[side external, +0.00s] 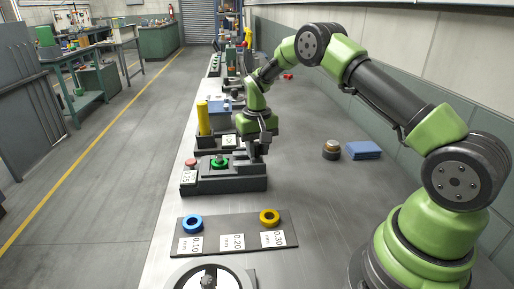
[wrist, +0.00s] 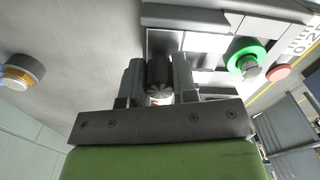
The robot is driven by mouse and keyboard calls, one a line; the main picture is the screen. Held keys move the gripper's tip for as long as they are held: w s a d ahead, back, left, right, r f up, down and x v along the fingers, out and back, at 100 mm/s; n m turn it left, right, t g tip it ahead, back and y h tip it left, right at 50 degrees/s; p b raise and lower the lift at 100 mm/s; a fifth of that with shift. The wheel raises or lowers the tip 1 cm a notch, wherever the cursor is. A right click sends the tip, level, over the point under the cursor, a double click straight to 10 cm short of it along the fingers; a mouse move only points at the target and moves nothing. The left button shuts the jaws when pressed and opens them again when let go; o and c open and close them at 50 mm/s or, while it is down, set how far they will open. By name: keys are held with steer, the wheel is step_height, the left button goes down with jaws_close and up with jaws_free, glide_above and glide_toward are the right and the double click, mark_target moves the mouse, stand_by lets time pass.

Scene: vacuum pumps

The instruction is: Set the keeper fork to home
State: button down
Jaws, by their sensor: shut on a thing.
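My gripper (side external: 263,146) points down at the right end of a dark grey fixture (side external: 235,185) on the bench. In the wrist view, my gripper (wrist: 157,84) is shut on a dark round-ended handle (wrist: 159,76), seemingly the keeper fork's. The fork's prongs cannot be made out; the fingers hide its side in the side external view. A green ring (side external: 220,163) sits on the fixture left of the gripper and also shows in the wrist view (wrist: 244,55). A red knob (side external: 191,163) stands at the fixture's left end, above a white number label (side external: 188,177).
A plate (side external: 215,224) with a blue ring (side external: 192,223), a yellow ring (side external: 269,216) and number cards lies in front. A brass-and-black round part (side external: 331,150) and blue cloths (side external: 363,150) lie to the right. A yellow cylinder (side external: 204,117) stands behind the fixture.

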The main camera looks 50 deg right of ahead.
steer(key=shift+w+a+r, duration=0.1)
steer(key=shift+w+a, duration=2.05)
steer(key=shift+w, duration=0.05)
steer(key=c, duration=0.9)
jaws_free()
steer(key=shift+a, duration=0.1)
steer(key=s+d, duration=0.4)
steer(key=shift+s+d, duration=0.1)
steer(key=shift+d, duration=0.05)
step_height(320, 180, up, 10)
steer(key=shift+d+r, duration=0.1)
step_height(320, 180, up, 10)
steer(key=t, duration=0.2)
glide_above(257, 143)
steer(key=s+a, duration=0.5)
steer(key=a, duration=0.1)
steer(key=s+a+r+n+t, duration=0.1)
steer(key=s+a+r, duration=0.3)
steer(key=s, duration=0.5)
steer(key=shift+a+r+t+y, duration=0.35)
steer(key=shift+r+t+y, duration=0.05)
steer(key=shift+t, duration=0.4)
